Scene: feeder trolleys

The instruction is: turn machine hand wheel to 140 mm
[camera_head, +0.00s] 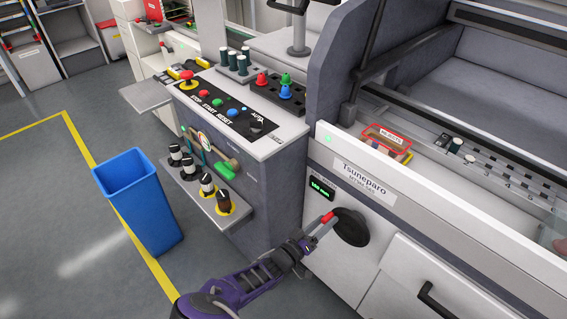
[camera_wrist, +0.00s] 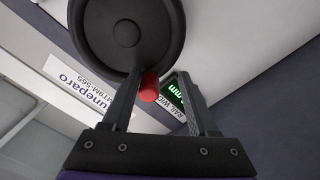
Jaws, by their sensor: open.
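The hand wheel (camera_head: 352,228) is a black disc on the white front of the machine. It also shows in the wrist view (camera_wrist: 95,30). Its red knob (camera_head: 328,217) is at the wheel's upper left in the head view. My gripper (camera_head: 321,226) is at the knob. In the wrist view my gripper (camera_wrist: 159,78) is open, with the red knob (camera_wrist: 149,88) between the fingers, nearer the left one. I cannot tell whether a finger touches it. The green-digit display (camera_head: 320,189) sits above the wheel; its number is too small to read surely, and a finger partly covers it in the wrist view.
A drawer with a black handle (camera_head: 437,300) is right of the wheel. A control console (camera_head: 265,150) with buttons and a tool shelf stands to the left. A blue bin (camera_head: 140,200) stands on the floor. A red-rimmed box (camera_head: 388,140) lies on the machine bed.

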